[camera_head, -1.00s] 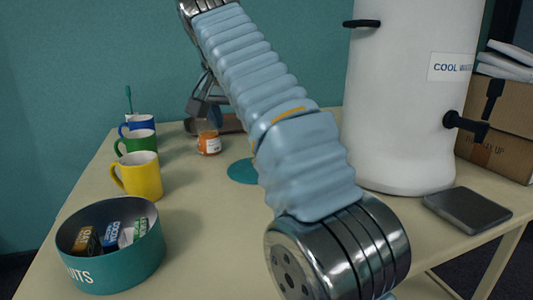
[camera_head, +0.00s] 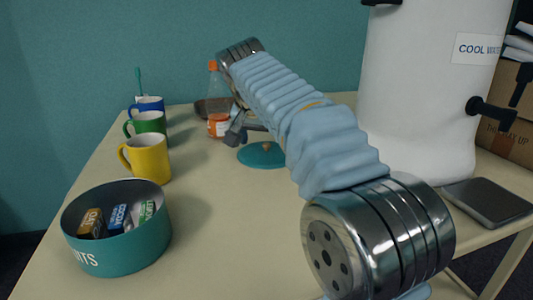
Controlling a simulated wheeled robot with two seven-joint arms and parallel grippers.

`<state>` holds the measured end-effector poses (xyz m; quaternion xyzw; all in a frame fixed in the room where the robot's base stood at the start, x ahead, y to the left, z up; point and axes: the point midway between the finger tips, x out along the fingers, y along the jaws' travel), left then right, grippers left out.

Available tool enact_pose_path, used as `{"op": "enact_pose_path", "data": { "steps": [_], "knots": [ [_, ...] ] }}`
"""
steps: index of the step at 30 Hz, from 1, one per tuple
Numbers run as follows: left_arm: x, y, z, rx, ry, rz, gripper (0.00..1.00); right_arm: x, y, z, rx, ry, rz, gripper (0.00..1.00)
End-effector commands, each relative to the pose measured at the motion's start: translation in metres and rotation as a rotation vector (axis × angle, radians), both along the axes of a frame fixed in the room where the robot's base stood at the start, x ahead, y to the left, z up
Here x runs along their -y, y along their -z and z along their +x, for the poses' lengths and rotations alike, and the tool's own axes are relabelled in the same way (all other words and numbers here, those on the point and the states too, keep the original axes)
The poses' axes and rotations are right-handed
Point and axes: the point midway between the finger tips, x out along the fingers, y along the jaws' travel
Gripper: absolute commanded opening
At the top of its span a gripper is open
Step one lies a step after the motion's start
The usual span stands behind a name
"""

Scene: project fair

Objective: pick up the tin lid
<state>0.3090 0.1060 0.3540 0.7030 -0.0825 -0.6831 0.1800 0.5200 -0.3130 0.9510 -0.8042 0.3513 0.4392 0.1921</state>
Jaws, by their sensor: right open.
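The teal tin lid (camera_head: 262,158), a round disc with a small brownish knob, lies flat on the table. My arm partly covers its right side. The matching teal tin (camera_head: 125,252) stands open at the front left, with several small packets in it. My right gripper (camera_head: 234,138) is open, just left of and behind the lid in the picture. Its fingers look small and partly hidden by my arm; I cannot tell whether they touch the lid. My left gripper is not in view.
Yellow (camera_head: 150,160), green (camera_head: 150,122) and blue (camera_head: 151,105) mugs stand in a row at the left. An orange-labelled bottle (camera_head: 218,125) stands behind my gripper. A white water cooler (camera_head: 415,100) and a dark flat tray (camera_head: 488,203) are at the right. The table's front middle is clear.

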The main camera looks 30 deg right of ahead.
Motion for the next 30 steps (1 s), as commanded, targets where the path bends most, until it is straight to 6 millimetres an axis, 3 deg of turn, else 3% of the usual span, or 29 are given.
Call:
{"op": "enact_pose_path", "data": {
  "steps": [10, 27, 30],
  "knots": [
    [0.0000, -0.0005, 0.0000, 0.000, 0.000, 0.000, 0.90, 0.0059, 0.0105, 0.0045, 0.000, 0.001, 0.000, 1.00],
    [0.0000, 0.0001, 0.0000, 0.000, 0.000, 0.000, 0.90, 0.0049, 0.0127, 0.0041, -0.005, 0.001, 0.003, 0.13],
    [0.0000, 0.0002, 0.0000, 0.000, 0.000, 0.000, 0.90, 0.0045, 0.0132, 0.0041, -0.006, 0.001, 0.004, 0.09]
  ]
}}
